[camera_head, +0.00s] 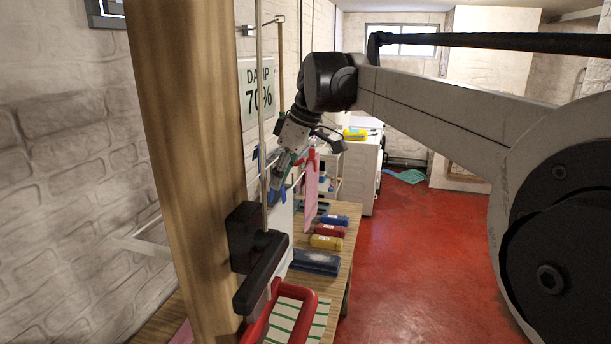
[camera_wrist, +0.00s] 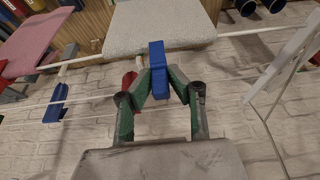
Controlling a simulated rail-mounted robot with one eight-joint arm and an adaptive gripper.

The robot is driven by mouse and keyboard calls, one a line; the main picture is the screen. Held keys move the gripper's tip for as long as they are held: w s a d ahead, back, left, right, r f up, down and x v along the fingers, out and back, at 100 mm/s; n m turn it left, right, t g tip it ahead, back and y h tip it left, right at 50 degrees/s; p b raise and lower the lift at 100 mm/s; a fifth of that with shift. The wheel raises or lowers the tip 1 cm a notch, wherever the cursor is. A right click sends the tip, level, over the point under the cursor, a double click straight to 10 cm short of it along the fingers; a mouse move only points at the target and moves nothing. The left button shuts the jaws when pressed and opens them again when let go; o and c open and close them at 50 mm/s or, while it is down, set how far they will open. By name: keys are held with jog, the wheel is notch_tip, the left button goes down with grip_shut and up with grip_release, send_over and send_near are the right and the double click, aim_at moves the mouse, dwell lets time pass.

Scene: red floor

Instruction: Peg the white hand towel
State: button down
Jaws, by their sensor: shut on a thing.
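My gripper (camera_wrist: 158,84) has green fingers and is shut on a blue peg (camera_wrist: 157,62). The peg's far end overlaps the edge of the white hand towel (camera_wrist: 150,22) in the wrist view; I cannot tell whether it clips it. The towel hangs at a thin pale line (camera_wrist: 240,35). In the head view my gripper (camera_head: 281,174) is small, beside the wall and above the bench. A pale strip of the towel (camera_head: 283,232) shows below it, partly hidden by a black bracket.
A pink cloth (camera_head: 311,192) hangs beside the towel. Another blue peg (camera_wrist: 56,97) is on the lines at the left. A wooden post (camera_head: 190,150) and black bracket (camera_head: 257,250) stand close in front. Coloured packets (camera_head: 327,242) lie on the bench; red floor is clear at right.

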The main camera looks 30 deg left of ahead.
aim_at(282, 186)
jog(key=shift+f+b, duration=0.95)
jog(key=shift+f, duration=0.9)
jog(key=c, duration=1.5)
grip_release()
jog(key=shift+c, duration=0.2)
jog(key=v, duration=1.2)
jog(key=shift+d, duration=0.2)
